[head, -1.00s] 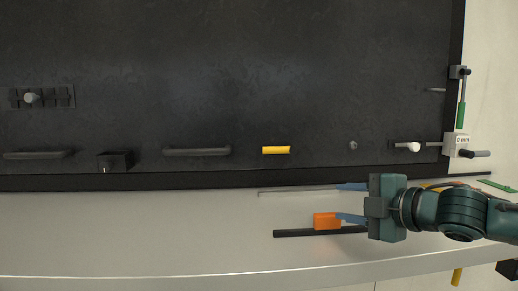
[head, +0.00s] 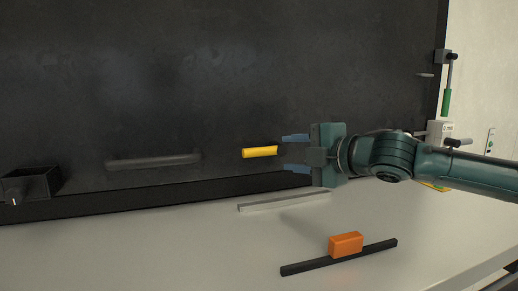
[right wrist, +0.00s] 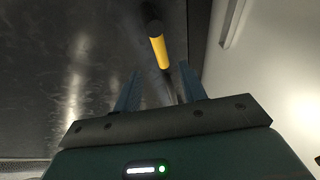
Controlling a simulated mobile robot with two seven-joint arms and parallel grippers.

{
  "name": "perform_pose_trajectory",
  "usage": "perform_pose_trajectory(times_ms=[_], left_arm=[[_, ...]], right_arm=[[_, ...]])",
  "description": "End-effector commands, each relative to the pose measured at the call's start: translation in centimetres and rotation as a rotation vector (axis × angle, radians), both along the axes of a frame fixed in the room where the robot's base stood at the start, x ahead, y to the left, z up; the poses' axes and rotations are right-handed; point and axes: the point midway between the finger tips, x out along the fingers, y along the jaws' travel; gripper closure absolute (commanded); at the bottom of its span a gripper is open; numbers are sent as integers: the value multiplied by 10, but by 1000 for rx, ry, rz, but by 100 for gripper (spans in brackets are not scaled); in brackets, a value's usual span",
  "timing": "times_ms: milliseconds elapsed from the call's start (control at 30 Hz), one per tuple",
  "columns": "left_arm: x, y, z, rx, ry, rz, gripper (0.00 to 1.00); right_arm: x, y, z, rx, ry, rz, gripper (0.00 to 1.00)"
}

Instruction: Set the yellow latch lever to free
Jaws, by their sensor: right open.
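The yellow latch lever (head: 259,152) is a short yellow bar on the lower part of the dark panel, lying nearly level in the head view. My right gripper (head: 284,153) is open just to the right of the lever, its blue fingers one above the other at about the lever's height. In the right wrist view the lever (right wrist: 158,46) lies ahead of the open fingers (right wrist: 160,88), roughly in line with the gap between them. Its near end reaches close to the fingertips; I cannot tell whether they touch. My left gripper is not in view.
The dark panel (head: 200,80) stands behind a pale worktop. A dark bar handle (head: 153,162) and a small black box (head: 30,184) are to the left. An orange block (head: 345,244) on a black rail and a grey rail (head: 285,200) lie below. A green-handled lever (head: 446,102) is at right.

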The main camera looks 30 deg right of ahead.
Motion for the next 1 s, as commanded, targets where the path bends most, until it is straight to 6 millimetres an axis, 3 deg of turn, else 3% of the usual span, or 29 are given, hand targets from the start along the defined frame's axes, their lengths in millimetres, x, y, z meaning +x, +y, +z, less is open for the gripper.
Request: perform_pose_trajectory(times_ms=[733,1000], left_arm=[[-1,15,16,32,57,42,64],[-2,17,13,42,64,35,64]], right_arm=[[85,14,-13,5,0,0,59],[101,17,-18,1,0,0,59]])
